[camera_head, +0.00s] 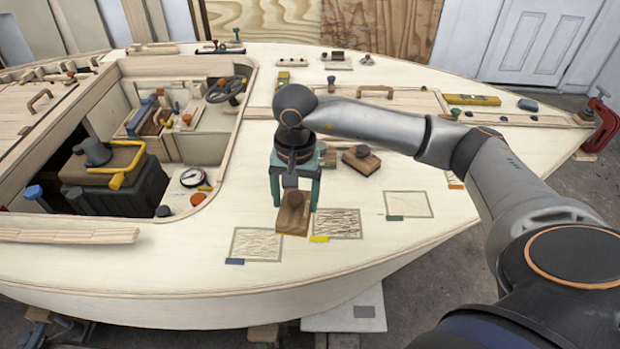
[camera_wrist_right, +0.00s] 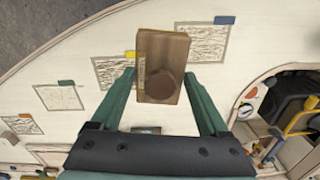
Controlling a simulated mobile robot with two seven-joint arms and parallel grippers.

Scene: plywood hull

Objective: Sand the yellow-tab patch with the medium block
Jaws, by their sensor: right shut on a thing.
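My right gripper (camera_head: 295,206) is shut on a brown wooden sanding block (camera_head: 291,221) with a round knob. The block also shows in the right wrist view (camera_wrist_right: 174,52), between the green fingers; its grit size cannot be read. The yellow-tab patch (camera_head: 340,222) is a scribbled rectangle on the pale deck, with its yellow tab (camera_head: 319,239) at the near left corner. The block is just left of this patch in the head view. In the wrist view the patch (camera_wrist_right: 112,72) is partly covered by block and finger. Whether the block touches the deck is unclear. My left gripper is out of view.
The blue-tab patch (camera_head: 257,245) lies left of the block, the green-tab patch (camera_head: 409,204) to the right. Another knobbed block (camera_head: 361,160) sits behind. The open cockpit with a black engine (camera_head: 115,182) is at left. Bare deck lies in front.

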